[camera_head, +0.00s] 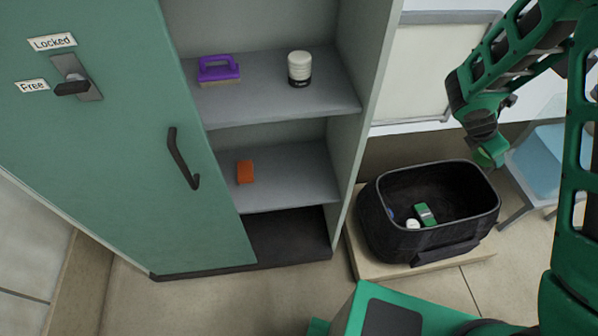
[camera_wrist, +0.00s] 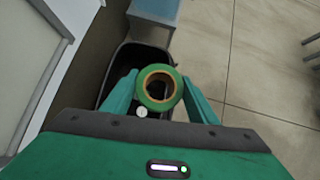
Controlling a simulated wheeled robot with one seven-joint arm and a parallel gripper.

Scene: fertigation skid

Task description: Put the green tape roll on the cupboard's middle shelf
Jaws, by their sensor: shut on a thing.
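The green tape roll (camera_wrist: 143,92) is held between the two fingers of my gripper (camera_wrist: 160,97) in the wrist view, its round hole facing the camera. In the head view my gripper (camera_head: 489,153) is above and right of the black bag, and the roll there is mostly hidden. The cupboard's middle shelf (camera_head: 300,185) holds a small orange block (camera_head: 245,172) on its left; its right part is bare. The upper shelf (camera_head: 270,105) holds a purple-handled brush (camera_head: 219,69) and a white and black jar (camera_head: 299,68).
The open black bag (camera_head: 375,235) stands on a low platform right of the cupboard, holding a green and white item (camera_head: 425,214) and a white round item (camera_head: 413,224). The green cupboard door (camera_head: 110,150) is at left. A blue-topped stand (camera_head: 545,165) is at right.

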